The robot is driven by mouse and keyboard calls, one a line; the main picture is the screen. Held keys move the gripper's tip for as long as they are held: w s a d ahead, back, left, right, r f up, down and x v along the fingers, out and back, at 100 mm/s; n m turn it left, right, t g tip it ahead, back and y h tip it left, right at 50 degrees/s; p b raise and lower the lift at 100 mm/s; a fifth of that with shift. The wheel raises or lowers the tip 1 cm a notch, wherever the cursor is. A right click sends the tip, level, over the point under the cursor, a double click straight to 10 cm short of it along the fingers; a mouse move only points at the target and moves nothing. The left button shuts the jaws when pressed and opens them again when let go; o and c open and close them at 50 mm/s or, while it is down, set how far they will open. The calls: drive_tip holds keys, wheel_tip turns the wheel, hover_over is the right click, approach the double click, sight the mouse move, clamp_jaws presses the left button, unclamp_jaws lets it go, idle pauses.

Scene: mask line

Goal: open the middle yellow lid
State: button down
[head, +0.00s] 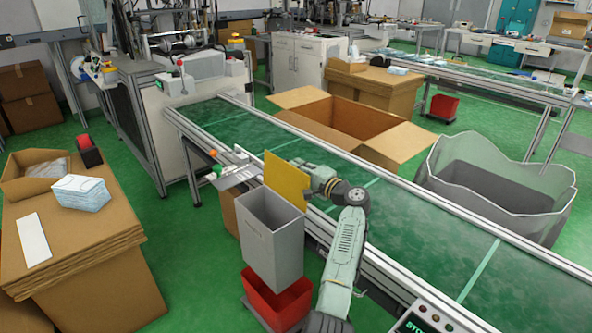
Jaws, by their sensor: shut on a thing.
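A yellow lid (287,181) stands nearly upright at the back edge of a tall grey bin (272,243), whose top opening shows. It is the only yellow lid I can make out. My gripper (309,183) is at the right edge of the lid and is shut on it. The fingertips are small and partly hidden by the lid, so the exact grip is unclear. My arm reaches up to it from the lower middle of the view.
A red crate (278,303) sits below the grey bin. The green conveyor (400,215) runs behind my arm. An open cardboard box (345,118) and a lined grey bin (497,187) stand beyond it. Cardboard boxes (85,255) with masks stand at left. Green floor (190,270) between is clear.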

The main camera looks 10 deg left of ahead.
drive_tip(key=shift+w+r, duration=0.1)
drive_tip(key=shift+r, duration=0.05)
drive_tip(key=c, duration=1.7)
unclamp_jaws()
drive_tip(key=shift+o, duration=0.2)
drive_tip(key=shift+r, duration=0.1)
drive_tip(key=shift+f, duration=0.2)
drive_tip(key=shift+d, duration=0.2)
drive_tip(key=v, duration=1.2)
drive_tip(key=shift+a, duration=0.15)
